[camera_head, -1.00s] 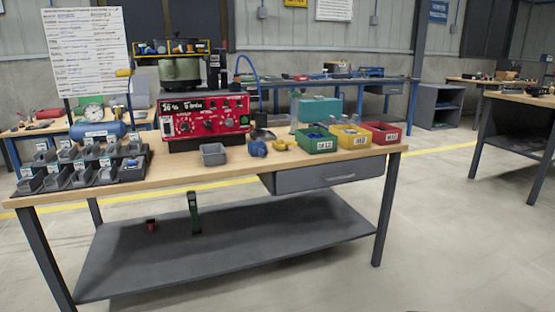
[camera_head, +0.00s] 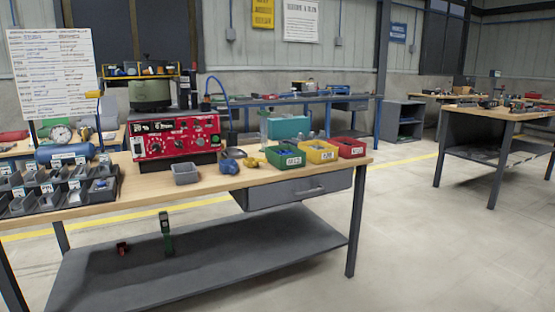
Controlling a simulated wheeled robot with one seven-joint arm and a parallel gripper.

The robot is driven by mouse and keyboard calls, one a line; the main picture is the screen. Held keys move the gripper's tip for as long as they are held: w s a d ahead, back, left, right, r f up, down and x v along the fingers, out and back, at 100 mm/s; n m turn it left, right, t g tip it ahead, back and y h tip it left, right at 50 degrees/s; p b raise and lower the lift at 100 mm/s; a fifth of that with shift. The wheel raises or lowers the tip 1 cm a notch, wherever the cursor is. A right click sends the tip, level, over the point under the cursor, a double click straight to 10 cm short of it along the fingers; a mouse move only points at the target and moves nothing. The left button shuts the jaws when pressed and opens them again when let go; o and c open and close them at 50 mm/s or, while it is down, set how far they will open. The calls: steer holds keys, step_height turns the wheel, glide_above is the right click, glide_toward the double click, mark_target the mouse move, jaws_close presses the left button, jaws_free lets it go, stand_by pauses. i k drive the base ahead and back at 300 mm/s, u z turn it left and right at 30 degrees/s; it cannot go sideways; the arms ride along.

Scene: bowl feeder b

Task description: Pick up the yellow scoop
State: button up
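A small yellow object (camera_head: 252,162), which looks like the yellow scoop, lies on the wooden top of the workbench (camera_head: 215,181). It sits between a blue object (camera_head: 228,166) on its left and the green bin (camera_head: 286,157) on its right. It is too small to make out which way its handle points. My gripper is not in view.
A yellow bin (camera_head: 318,152) and a red bin (camera_head: 352,148) stand right of the green one. A grey tray (camera_head: 185,174) and a red control box (camera_head: 177,137) are to the left. A drawer (camera_head: 297,191) hangs below. Open floor lies at the right.

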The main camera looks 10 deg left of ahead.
mark_target(256, 161)
steer(key=u, duration=0.15)
steer(key=i, duration=0.9)
steer(key=u, duration=0.5)
